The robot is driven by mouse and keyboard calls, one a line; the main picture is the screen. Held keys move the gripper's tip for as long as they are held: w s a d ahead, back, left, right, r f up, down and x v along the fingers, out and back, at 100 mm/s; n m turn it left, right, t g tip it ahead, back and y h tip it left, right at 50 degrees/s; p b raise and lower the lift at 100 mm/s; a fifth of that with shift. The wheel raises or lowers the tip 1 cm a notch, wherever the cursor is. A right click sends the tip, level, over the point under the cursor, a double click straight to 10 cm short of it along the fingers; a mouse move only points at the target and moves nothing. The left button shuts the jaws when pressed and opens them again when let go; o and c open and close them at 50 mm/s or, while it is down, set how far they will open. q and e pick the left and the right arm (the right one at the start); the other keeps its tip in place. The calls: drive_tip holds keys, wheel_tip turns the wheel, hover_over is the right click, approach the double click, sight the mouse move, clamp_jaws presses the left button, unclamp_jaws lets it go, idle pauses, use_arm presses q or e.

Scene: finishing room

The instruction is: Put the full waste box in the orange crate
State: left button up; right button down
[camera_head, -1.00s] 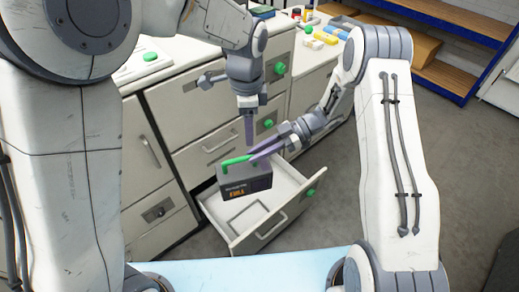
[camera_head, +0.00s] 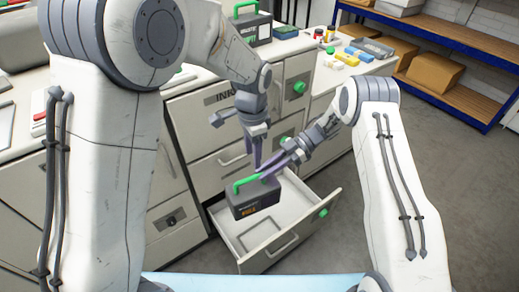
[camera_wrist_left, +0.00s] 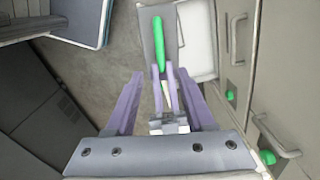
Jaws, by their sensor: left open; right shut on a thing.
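The dark grey waste box (camera_head: 255,203) has a green handle and a yellow-lettered label that seems to read FULL. My right gripper (camera_head: 272,172) is shut on its handle. The box looks upright, over the open drawer (camera_head: 285,258); I cannot tell whether it touches it. My left gripper (camera_head: 256,157) is open and empty, just above the box. In the left wrist view, its spread fingers frame the right gripper's fingers and the green handle (camera_wrist_left: 158,42). No orange crate shows in either view.
Another dark box (camera_head: 257,30) with a green handle stands on the counter at the back. Small coloured items (camera_head: 347,58) lie on the counter to its right. A blue-framed shelf (camera_head: 450,92) with brown boxes stands back right. Grey floor is clear at right.

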sight(254, 177)
use_arm(q)
wheel_tip(254, 177, down, 11)
drive_tip(key=shift+w+f, duration=0.15)
use_arm(e)
drive_tip(key=shift+r, duration=0.1)
use_arm(q)
clamp_jaws()
use_arm(e)
drive_tip(key=shift+w, duration=0.15)
idle(1.4)
drive_tip(key=c, duration=0.7)
unclamp_jaws()
drive_tip(key=shift+c, duration=0.2)
